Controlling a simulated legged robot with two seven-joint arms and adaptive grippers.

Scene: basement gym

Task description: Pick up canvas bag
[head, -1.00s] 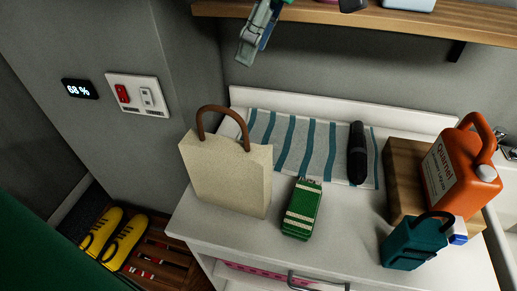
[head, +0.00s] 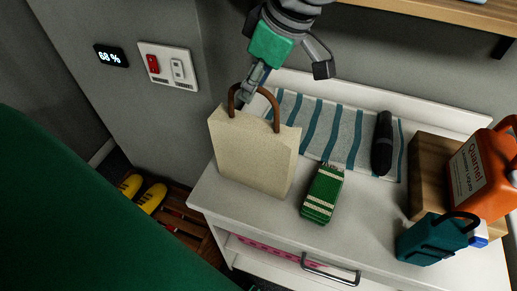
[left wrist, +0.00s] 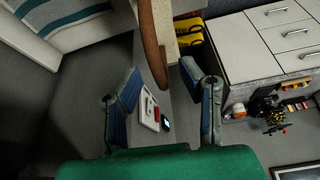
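The cream canvas bag (head: 250,155) stands upright on the white cabinet top, its brown handle (head: 272,103) arched above it. My left gripper (head: 247,93) comes down from above, fingertips at the left part of the handle. In the left wrist view, the two blue-lined fingers of the left gripper (left wrist: 159,74) are spread apart. The brown handle (left wrist: 152,42) reaches down between them; no finger visibly closes on it. Part of the pale bag (left wrist: 164,22) shows behind the handle. My right gripper is not in view.
A striped towel (head: 342,132) with a dark cylinder (head: 382,143) lies behind. A teal container (head: 430,238), wooden block (head: 427,165) and orange jug (head: 475,170) crowd the right. A shelf (head: 465,12) overhangs above.

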